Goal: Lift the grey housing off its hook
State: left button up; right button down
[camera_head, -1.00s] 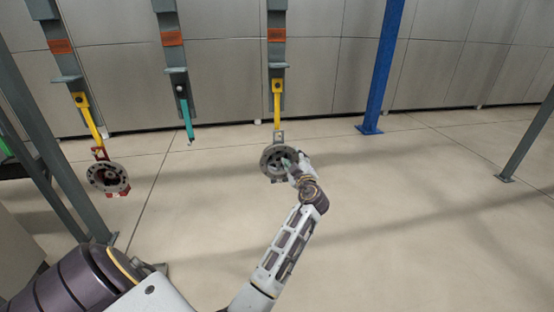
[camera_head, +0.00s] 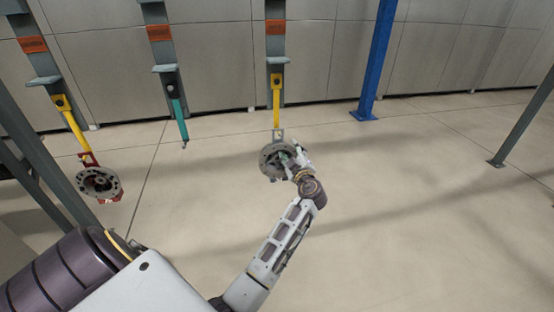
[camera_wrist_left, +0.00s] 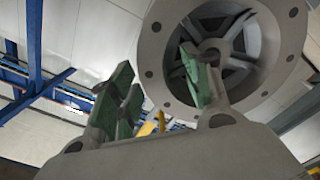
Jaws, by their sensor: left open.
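The grey housing (camera_head: 270,160) is a round flanged part hanging from a yellow hook (camera_head: 276,95) in the middle of the head view. My left gripper (camera_head: 290,158) is at the housing's right side, its fingers overlapping the flange in the picture. In the left wrist view the housing (camera_wrist_left: 292,40) is close in front, and the open green-padded fingers (camera_wrist_left: 160,95) show, one in front of the housing's ring and one beside it. I cannot tell whether either finger touches. My right gripper is not in view.
A second housing with red parts (camera_head: 98,183) hangs from a yellow hook at left. An empty teal hook (camera_head: 179,118) hangs between. A blue post (camera_head: 376,65) and a grey post (camera_head: 520,125) stand to the right. The floor right of my arm is clear.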

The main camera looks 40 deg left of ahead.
pick_arm(q)
jog(key=shift+c, duration=0.3)
jog(key=c, duration=1)
jog(key=shift+r, duration=0.1)
jog(key=shift+a+r, duration=0.1)
jog(key=shift+r, duration=0.1)
